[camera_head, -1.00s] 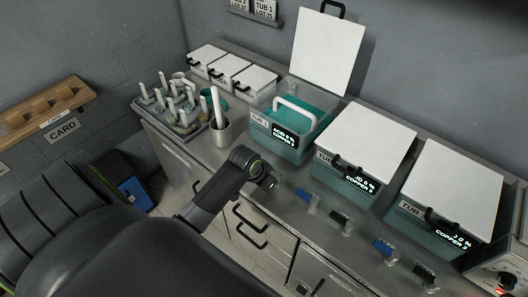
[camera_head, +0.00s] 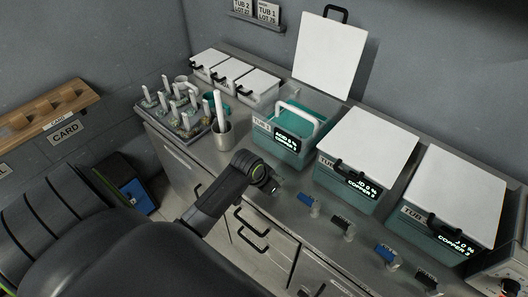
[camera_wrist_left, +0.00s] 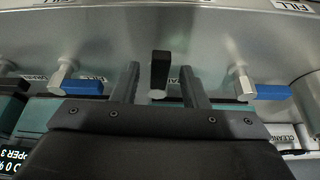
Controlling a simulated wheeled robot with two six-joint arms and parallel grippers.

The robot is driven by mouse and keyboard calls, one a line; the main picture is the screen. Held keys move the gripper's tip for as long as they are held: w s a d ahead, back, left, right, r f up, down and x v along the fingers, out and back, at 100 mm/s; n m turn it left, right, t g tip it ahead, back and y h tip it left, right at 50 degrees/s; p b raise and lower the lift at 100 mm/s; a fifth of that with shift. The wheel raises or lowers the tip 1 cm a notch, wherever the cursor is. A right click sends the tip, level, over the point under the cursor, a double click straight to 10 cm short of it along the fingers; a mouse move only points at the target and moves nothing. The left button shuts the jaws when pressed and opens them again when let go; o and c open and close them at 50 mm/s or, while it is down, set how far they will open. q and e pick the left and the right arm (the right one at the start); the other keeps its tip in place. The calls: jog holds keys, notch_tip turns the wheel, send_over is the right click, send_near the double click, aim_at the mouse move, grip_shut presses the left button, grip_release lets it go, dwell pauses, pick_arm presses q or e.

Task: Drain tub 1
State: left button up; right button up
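Tub 1 (camera_head: 268,133) is a teal-tinted tub with its white lid (camera_head: 327,58) raised behind it. A white looped handle (camera_head: 300,118) stands in it amid teal liquid. Its display (camera_head: 287,141) has small text, partly legible. My left gripper (camera_head: 273,186) is over the counter in front of tub 1. In the left wrist view, its two fingers (camera_wrist_left: 160,82) are apart, with a black valve handle (camera_wrist_left: 159,68) between them and a gap on each side. The head view hides this handle behind my gripper. My right gripper is not in view.
Blue valve handles (camera_wrist_left: 82,87) and (camera_wrist_left: 268,92) flank the black one. More blue (camera_head: 307,200) and black (camera_head: 341,223) valves line the counter to the right. Two lidded tubs (camera_head: 338,180) and (camera_head: 428,238) stand behind them. A cup (camera_head: 222,134) and rack are left.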

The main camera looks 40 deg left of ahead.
pick_arm(q)
jog(key=shift+s+a+r, duration=0.1)
jog(key=shift+s+r, duration=0.1)
jog(key=shift+r, duration=0.4)
jog(key=b+v, duration=0.1)
jog(key=v, duration=1.5)
jog(key=shift+s, duration=0.1)
